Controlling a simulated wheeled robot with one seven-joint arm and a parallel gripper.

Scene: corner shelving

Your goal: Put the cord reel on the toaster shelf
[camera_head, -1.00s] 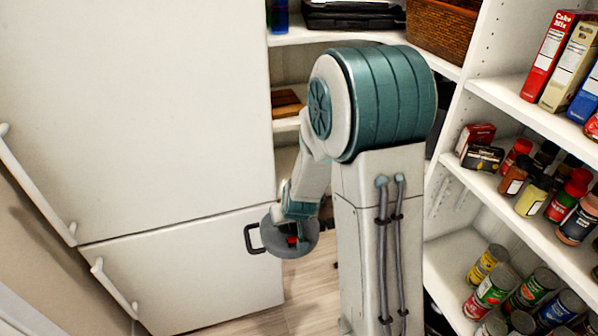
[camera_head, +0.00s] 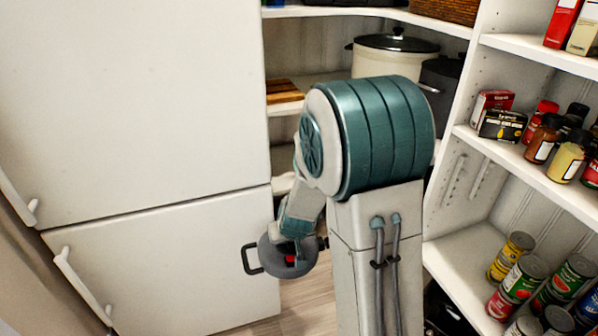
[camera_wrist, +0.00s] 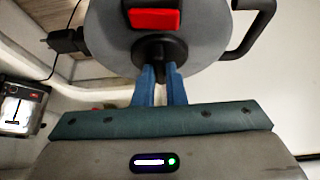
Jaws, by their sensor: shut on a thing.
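The cord reel (camera_head: 286,262) is a grey disc with a black loop handle and a red part at its hub. It hangs at the end of my arm, in front of the lower door of the white cabinet. In the wrist view the reel (camera_wrist: 205,35) fills the top middle. The blue fingers of my gripper (camera_wrist: 160,75) are shut on its black hub. A black plug-like piece and a thin cord show at its left. A silver box that looks like a toaster (camera_wrist: 20,108) stands at the left edge of the wrist view. The head view does not show it; my arm hides part of the shelving.
Corner shelves hold a cream pot with a black lid (camera_head: 395,55), a wooden board (camera_head: 284,91), spice jars (camera_head: 545,138) and several cans (camera_head: 522,278). The white cabinet (camera_head: 140,100) borders the left. Some floor (camera_head: 305,297) is clear below the reel.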

